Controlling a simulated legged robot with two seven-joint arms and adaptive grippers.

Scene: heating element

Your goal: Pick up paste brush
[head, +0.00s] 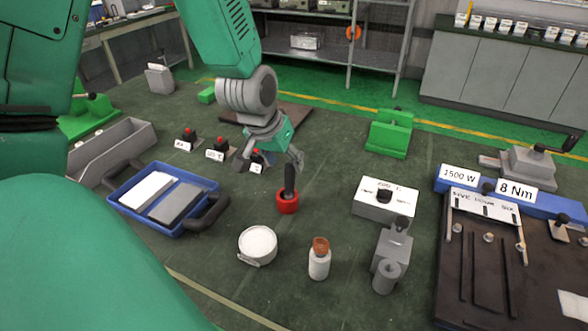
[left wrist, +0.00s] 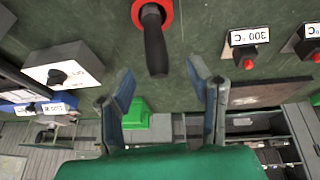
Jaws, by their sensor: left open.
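The paste brush appears to be the black-handled tool (head: 290,180) standing upright in a red round holder (head: 288,204) on the green worktop; its lower end is hidden. My left gripper (head: 270,162) is open and empty, above and just behind the handle in the head view. In the left wrist view the black handle (left wrist: 155,42) rises from the red holder (left wrist: 167,12). Its free end lies close to the gap between the spread fingertips of my left gripper (left wrist: 160,72). I cannot tell whether they touch. My right gripper is not in view.
A white round tin (head: 258,243), a bottle with a brown top (head: 319,260) and a grey metal fixture (head: 391,255) stand in front. A blue tray (head: 168,227) lies left, a white switch box (head: 385,200) right. Small labelled red-button blocks (head: 217,150) stand behind left.

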